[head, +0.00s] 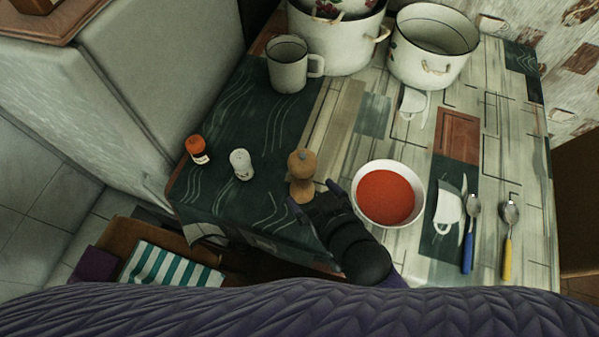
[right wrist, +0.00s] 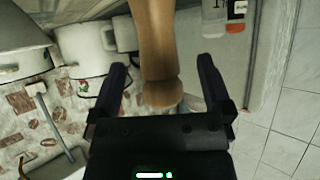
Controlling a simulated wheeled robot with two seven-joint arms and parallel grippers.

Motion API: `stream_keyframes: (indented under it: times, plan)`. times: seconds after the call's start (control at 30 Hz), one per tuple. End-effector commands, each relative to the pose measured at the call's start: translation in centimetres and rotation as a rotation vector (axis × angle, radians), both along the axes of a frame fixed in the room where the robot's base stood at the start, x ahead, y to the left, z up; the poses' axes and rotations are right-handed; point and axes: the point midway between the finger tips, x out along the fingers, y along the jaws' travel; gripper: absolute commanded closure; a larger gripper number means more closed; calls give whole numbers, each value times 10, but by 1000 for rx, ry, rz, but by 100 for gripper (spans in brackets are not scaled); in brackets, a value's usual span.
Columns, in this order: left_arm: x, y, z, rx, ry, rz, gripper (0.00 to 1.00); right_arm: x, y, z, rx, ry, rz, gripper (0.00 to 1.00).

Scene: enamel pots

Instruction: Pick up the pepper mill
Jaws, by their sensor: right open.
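The wooden pepper mill (head: 302,176) stands upright near the front edge of the table, left of a bowl of red soup. My right gripper (head: 314,202) is right at the mill, coming from the front right. In the right wrist view the mill (right wrist: 156,50) lies between the two open fingers of the gripper (right wrist: 162,88), with a visible gap on each side. The fingers do not appear to press on it. The mill's lower part is partly hidden by the gripper in the head view. My left gripper is not in view.
The soup bowl (head: 388,194) is close beside my right gripper. A white shaker (head: 241,165) and an orange-capped jar (head: 197,150) stand left of the mill. A mug (head: 289,66) and pots (head: 432,45) are at the back. Spoons (head: 509,238) lie at right.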

Motion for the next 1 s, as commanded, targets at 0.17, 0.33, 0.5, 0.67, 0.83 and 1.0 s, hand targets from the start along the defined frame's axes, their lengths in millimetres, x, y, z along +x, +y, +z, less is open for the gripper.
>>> stream_keyframes:
  times: [0.17,0.33,0.5,0.67,0.83,1.0]
  plan:
    - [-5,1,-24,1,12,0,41,25,9,-28,0,1,0,0]
    - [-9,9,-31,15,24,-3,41,42,17,-36,1,0,2,0]
    - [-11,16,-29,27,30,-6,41,43,18,-34,0,1,2,0]
    - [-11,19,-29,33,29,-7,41,43,17,-34,-1,1,1,28]
    - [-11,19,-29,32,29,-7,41,43,17,-34,-1,1,1,64]
    - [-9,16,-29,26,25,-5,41,42,17,-34,-1,1,1,100]
